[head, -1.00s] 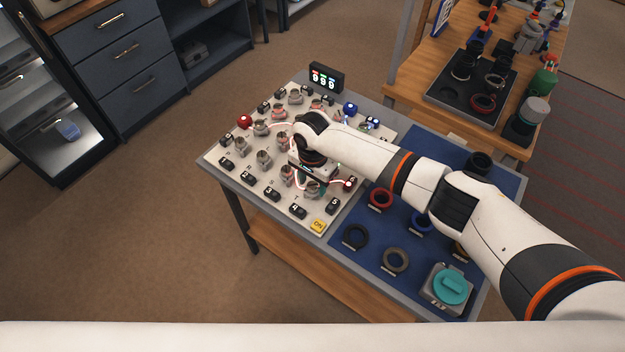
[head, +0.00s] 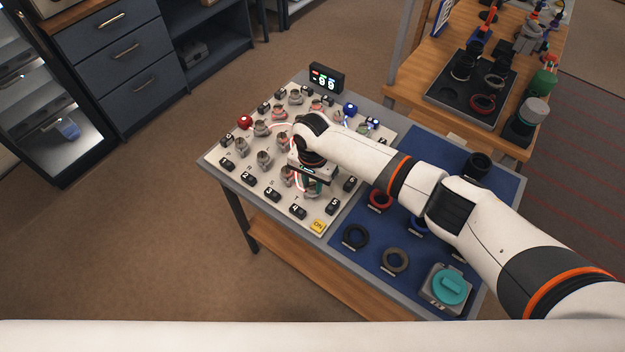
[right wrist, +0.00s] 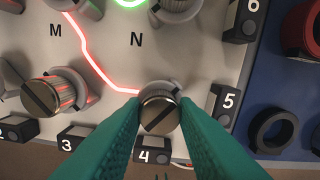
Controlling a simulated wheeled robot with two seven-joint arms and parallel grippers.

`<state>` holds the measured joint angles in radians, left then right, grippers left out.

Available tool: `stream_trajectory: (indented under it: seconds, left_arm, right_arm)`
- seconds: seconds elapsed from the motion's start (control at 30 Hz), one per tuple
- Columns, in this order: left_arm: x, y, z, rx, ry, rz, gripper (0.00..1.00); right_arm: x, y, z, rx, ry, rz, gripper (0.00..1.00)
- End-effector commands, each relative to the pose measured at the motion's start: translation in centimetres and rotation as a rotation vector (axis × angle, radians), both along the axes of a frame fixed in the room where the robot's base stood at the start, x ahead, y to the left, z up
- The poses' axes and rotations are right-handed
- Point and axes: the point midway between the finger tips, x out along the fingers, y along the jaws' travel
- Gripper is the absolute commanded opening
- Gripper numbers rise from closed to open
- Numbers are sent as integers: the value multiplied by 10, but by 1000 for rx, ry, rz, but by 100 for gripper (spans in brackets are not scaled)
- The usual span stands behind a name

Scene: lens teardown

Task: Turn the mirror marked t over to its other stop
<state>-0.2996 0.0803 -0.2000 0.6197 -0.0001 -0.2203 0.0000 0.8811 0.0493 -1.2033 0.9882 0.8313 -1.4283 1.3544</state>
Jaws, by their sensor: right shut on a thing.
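My right gripper (head: 313,190) is over the near right part of the pale optics board (head: 238,168). In the right wrist view, its two teal fingers (right wrist: 160,106) are shut on a round grey mirror knob (right wrist: 158,118) with a dark diagonal slot. This knob stands near the black boxes 4 (right wrist: 152,157) and 5 (right wrist: 222,106). Its letter does not show, so I cannot confirm that it is t. A red light line (right wrist: 95,65) runs past the letter M to the held knob. My left gripper is not in view.
Other mirror knobs (right wrist: 50,95) and numbered boxes crowd the board. A small display (head: 326,78) stands at its back edge. A blue mat (head: 350,215) with rings and a teal-lidded box (head: 449,287) lies to the right.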

Motion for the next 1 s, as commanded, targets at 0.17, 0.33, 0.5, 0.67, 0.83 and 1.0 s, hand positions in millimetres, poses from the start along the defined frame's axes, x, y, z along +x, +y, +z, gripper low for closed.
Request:
stream_trajectory:
  seconds: [0.17, 0.33, 0.5, 0.67, 0.83, 1.0]
  left_arm:
    - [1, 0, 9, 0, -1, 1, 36]
    - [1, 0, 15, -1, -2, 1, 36]
    - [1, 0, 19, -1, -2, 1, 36]
    - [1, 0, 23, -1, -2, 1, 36]
    - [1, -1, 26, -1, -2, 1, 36]
    - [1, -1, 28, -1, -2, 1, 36]
  right_arm:
    - [-1, 0, 2, 2, 3, 142, 4]
    - [-1, 1, 2, 3, 3, 303, 4]
    - [-1, 0, 1, 2, 3, 465, 4]
    - [-1, 1, 1, 2, 2, 618, 4]
    - [-1, 1, 1, 2, 2, 779, 4]
    - [0, 0, 1, 2, 1, 941, 4]
